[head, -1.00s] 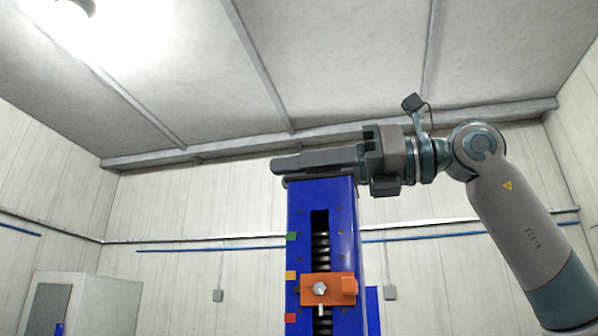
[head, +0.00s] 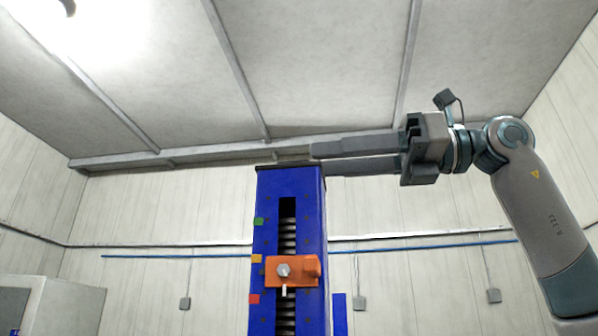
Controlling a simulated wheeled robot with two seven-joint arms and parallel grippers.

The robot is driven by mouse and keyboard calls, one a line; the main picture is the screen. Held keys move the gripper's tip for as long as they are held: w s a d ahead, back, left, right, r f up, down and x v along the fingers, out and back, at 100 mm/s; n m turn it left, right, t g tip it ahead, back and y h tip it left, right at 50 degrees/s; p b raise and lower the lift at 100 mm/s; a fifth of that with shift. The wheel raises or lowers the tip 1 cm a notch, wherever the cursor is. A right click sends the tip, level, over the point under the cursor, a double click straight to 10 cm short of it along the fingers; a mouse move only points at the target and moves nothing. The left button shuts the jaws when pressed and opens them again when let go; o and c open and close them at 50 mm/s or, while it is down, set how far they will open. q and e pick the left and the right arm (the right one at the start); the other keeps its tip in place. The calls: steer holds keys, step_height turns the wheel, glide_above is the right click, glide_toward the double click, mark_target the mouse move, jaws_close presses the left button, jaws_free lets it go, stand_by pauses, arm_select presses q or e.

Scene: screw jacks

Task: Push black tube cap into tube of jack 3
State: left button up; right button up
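A tall blue jack tube (head: 309,223) stands upright near the middle of the head view. A thin dark edge, which looks like the black tube cap (head: 289,165), lies along its top. How deep the cap sits I cannot tell. My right gripper (head: 320,158) comes in from the right at the height of the tube's top. Its two long grey fingers show one above the other with a narrow gap, and nothing shows between them. The fingertips are close to the tube's upper right corner; whether they touch it is unclear. My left gripper is out of view.
An orange block (head: 303,269) with a bolt sits on the tube's front, over a dark screw in a slot. Green, yellow and red squares mark the left edge. A grey cabinet (head: 70,309) stands at lower left. Open air surrounds the tube.

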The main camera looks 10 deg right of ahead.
steer(key=b+v, duration=0.1)
steer(key=v, duration=0.6)
steer(key=shift+d, duration=0.3)
steer(key=shift+s, duration=0.1)
stand_by(0.6)
